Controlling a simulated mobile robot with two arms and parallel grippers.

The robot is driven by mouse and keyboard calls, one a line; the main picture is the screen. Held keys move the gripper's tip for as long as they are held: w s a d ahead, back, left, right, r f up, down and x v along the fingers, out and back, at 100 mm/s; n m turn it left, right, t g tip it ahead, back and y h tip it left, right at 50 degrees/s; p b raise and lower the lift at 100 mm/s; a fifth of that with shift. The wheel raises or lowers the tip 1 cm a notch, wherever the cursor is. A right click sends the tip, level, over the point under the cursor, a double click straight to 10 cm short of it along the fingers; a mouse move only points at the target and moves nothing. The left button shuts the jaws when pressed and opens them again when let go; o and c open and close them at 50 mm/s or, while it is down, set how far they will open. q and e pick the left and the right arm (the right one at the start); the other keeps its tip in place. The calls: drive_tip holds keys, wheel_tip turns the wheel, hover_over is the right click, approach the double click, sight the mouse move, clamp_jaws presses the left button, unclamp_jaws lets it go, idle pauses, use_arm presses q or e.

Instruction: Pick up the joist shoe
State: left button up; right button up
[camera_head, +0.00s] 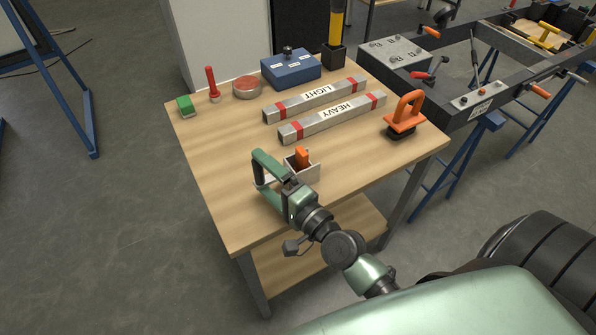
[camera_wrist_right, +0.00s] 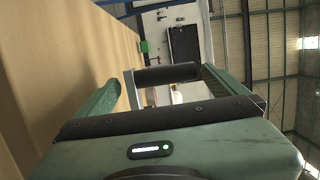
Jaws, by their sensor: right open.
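A small light-grey, open-topped metal piece with an orange grip (camera_head: 302,155) stands near the table's front; I take it for the joist shoe (camera_head: 312,172). My right gripper (camera_head: 262,175) is open, with its green fingers apart and pointing left over the table. It is just left of the shoe in the head view, and its wrist hides the shoe's lower left part. In the right wrist view, a dark bar (camera_wrist_right: 166,75) shows between the finger ends; I cannot tell what it belongs to. My left gripper is not in view.
Silver bars marked LIGHT (camera_head: 312,98) and HEAVY (camera_head: 335,117) lie behind. An orange-handled tool (camera_head: 405,118) stands right. A blue box (camera_head: 291,70), a round red-topped tin (camera_head: 246,87), a red-handled piece (camera_head: 212,85) and a green block (camera_head: 186,106) line the back. The table's (camera_head: 222,190) left front is clear.

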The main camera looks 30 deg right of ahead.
drive_tip(key=x, duration=0.3)
drive_tip(key=shift+r, duration=0.15)
drive_tip(key=shift+w, duration=0.35)
drive_tip(key=shift+a, duration=0.1)
drive_tip(key=c, duration=2)
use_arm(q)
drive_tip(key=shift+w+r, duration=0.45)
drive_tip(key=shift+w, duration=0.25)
use_arm(e)
drive_tip(key=shift+c, duration=0.3)
use_arm(q)
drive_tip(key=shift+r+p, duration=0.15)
drive_tip(key=shift+p, duration=0.25)
use_arm(e)
drive_tip(key=shift+w+r, duration=0.1)
